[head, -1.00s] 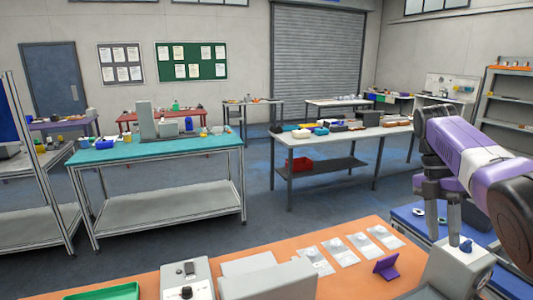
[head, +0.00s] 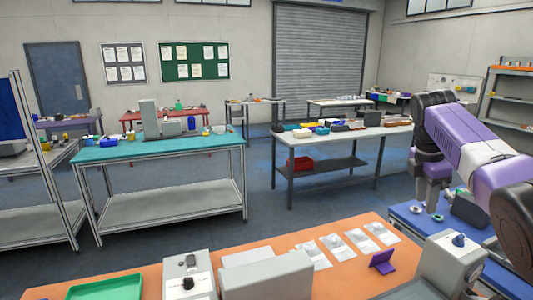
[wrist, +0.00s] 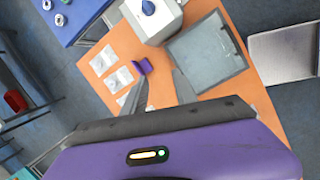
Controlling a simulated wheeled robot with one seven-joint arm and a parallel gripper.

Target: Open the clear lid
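In the wrist view, a grey see-through square panel with a dark frame, which looks like the clear lid (wrist: 205,58), lies flat beside a pale grey device with a blue knob (wrist: 148,8). It looks closed. My gripper (wrist: 161,92) is above the orange table, its two grey fingers apart with nothing between them. The lid is to the upper right of the fingers, not touched. In the head view my gripper (head: 432,190) hangs at the right, over the blue table area.
The orange table (head: 225,244) carries a purple stand (head: 382,262), several clear packets (head: 331,243), a green tray (head: 105,287) and grey boxes (head: 268,278). A blue table (head: 412,226) with small round parts adjoins at the right. Open floor lies beyond.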

